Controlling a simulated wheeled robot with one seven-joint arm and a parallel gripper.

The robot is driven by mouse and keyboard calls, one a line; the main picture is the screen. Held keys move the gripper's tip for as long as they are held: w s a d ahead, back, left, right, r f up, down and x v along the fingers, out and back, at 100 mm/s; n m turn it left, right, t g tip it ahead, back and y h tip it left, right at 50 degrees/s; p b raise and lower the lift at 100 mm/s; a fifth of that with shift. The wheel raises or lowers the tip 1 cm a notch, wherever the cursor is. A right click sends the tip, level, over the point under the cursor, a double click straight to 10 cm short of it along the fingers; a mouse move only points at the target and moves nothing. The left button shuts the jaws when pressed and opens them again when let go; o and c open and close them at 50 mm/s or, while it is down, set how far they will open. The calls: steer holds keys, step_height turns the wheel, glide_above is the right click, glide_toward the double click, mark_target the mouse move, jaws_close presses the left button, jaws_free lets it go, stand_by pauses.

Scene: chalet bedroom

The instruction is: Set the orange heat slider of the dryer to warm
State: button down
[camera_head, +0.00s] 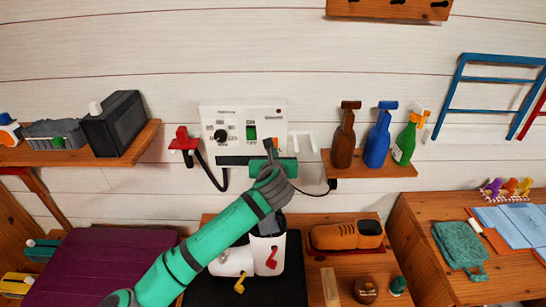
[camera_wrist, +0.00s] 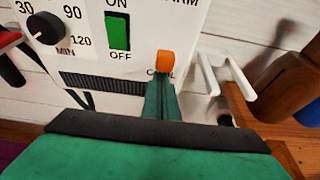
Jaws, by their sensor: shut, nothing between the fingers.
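The dryer (camera_head: 232,106) is a white box on the wall with a black dial, a green on/off switch and an orange heat slider. In the wrist view the orange slider (camera_wrist: 166,62) sits low, just above the partly covered lower label, which seems to read "COOL". The upper label, cut off to "ARM", is at the top edge. My gripper (camera_head: 268,147) is shut and empty at the dryer's lower right. In the wrist view its fingertips (camera_wrist: 161,80) are right below the slider; I cannot tell whether they touch it. The slider is mostly hidden in the head view.
White prongs (camera_wrist: 228,75) stick out right of the dryer, close to my fingers. The green switch (camera_wrist: 117,31) is left of the slider. Spray bottles (camera_head: 377,140) stand on a shelf to the right. A red nozzle (camera_head: 183,140) and dark hose hang at the left.

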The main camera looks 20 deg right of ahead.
steer(key=shift+r, duration=3.15)
glide_toward(273, 134)
steer(key=s, duration=0.1)
steer(key=s+a+f, duration=0.1)
steer(key=s, duration=0.1)
steer(key=s+f, duration=0.1)
steer(key=s, duration=0.1)
steer(key=shift+s+a+f, duration=0.1)
steer(key=shift+a+f, duration=0.1)
